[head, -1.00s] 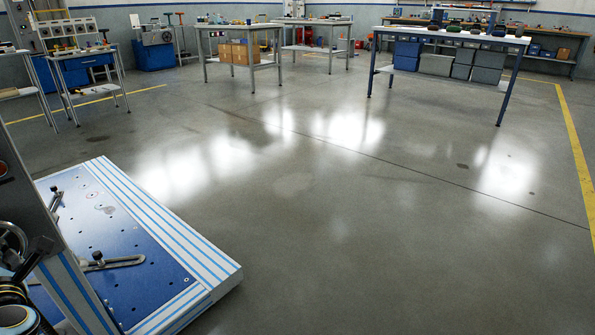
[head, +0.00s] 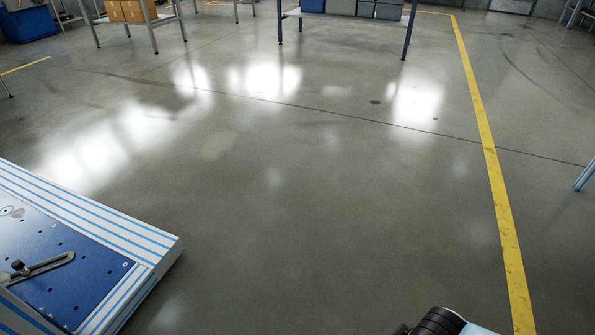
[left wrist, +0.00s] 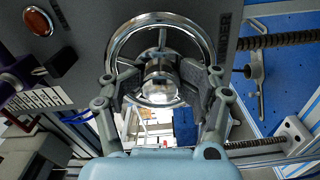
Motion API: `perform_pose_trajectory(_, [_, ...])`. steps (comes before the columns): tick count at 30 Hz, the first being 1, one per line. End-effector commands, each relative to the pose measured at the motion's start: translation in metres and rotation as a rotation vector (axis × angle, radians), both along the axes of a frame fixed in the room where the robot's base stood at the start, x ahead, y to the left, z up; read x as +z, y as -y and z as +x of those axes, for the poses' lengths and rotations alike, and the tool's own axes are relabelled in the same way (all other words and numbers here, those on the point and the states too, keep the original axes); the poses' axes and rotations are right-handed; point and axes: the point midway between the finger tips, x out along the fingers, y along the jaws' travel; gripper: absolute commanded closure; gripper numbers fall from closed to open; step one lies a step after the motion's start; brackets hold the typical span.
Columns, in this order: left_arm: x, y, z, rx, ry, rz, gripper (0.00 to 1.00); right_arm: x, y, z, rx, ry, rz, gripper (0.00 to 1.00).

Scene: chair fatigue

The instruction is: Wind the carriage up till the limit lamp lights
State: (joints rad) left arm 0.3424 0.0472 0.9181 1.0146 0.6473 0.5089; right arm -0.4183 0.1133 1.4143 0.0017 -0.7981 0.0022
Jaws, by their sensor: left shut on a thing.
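In the left wrist view a chrome handwheel (left wrist: 207,38) sits on a grey panel. My left gripper (left wrist: 160,86) is shut on the bright round metal piece in front of the wheel's middle, one finger on each side. I cannot tell whether this piece is the hub or a grip. A round orange-red lamp (left wrist: 40,21) is at the panel's upper left and looks dull, with no clear glow. A dark threaded screw (left wrist: 280,38) runs at the right. I cannot make out the carriage for certain. My right gripper is out of view.
A blue perforated bed (head: 75,270) with white-and-blue striped edges is at the head view's lower left. A black lever (left wrist: 62,62) sticks out below the lamp. The grey floor is open up to the yellow line (head: 490,160). Tables with boxes (head: 125,11) stand at the back.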

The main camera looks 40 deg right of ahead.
Motion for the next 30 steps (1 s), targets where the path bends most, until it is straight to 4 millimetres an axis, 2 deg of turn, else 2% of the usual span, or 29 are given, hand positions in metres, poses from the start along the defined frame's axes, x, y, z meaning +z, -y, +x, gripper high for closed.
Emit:
perform_pose_trajectory(1, [0.006, -0.003, 0.003, 0.002, 0.012, 0.004, 0.84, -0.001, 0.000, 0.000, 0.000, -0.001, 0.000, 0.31])
perform_pose_trajectory(8, [0.006, -0.002, 0.003, 0.003, 0.008, 0.010, 0.84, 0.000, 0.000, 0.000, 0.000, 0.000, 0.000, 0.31])
perform_pose_trajectory(11, [0.009, -0.002, 0.004, 0.003, -0.058, 0.115, 0.84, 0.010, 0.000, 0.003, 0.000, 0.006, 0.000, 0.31])
perform_pose_trajectory(14, [0.011, -0.002, 0.004, 0.004, -0.169, 0.297, 0.84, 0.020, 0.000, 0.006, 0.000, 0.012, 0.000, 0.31])
perform_pose_trajectory(18, [0.008, -0.002, 0.004, 0.005, -0.265, 0.451, 0.84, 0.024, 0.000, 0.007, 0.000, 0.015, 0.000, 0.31])
perform_pose_trajectory(30, [0.005, -0.002, 0.003, 0.005, -0.280, 0.477, 0.84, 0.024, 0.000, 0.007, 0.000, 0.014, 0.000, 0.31])
